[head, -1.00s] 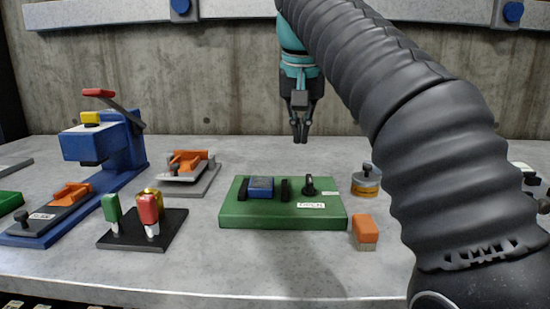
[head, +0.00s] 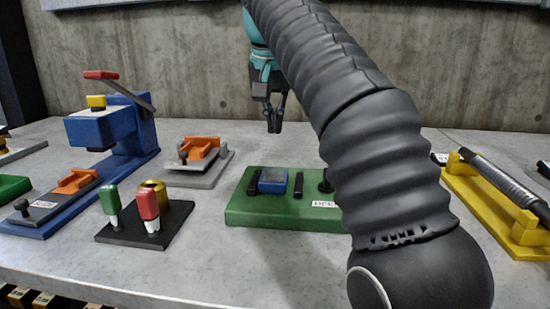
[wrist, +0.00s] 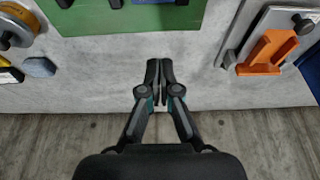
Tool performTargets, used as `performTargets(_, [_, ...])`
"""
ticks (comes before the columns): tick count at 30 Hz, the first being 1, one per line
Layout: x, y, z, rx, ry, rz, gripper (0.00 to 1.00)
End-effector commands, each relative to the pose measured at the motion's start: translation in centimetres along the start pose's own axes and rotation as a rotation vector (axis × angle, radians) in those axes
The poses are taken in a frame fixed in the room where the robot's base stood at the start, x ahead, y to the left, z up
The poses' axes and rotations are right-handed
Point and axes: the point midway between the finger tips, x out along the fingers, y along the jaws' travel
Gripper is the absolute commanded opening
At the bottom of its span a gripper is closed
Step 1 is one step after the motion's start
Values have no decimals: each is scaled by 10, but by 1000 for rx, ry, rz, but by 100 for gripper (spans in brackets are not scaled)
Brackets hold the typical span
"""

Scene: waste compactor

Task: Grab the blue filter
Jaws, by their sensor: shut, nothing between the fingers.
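The blue filter appears to be the small blue block (head: 273,181) seated on the green board (head: 285,217), between two black upright pieces. My gripper (head: 274,130) is shut and empty, pointing down above the table behind the board. In the head view it appears above the blue block, apart from it. In the wrist view, the closed fingertips (wrist: 160,68) are over bare table, with the edge of the green board (wrist: 130,18) at the top. My arm hides part of the board's right end in the head view.
Left of the board are a grey plate with an orange piece (head: 202,148), a black stand (head: 173,228) with coloured handles and a blue press (head: 118,132). A yellow rack (head: 478,192) holds a dark cylinder at right. The concrete wall (head: 200,60) stands behind.

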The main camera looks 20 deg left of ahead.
Motion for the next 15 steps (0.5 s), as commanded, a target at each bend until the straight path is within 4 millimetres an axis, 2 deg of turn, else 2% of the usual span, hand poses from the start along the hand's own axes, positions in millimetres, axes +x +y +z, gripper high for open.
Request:
performTargets(8, [30, 3, 0, 3, -1, 2, 0])
performTargets(15, [69, 3, 0, 4, -3, 3, 0])
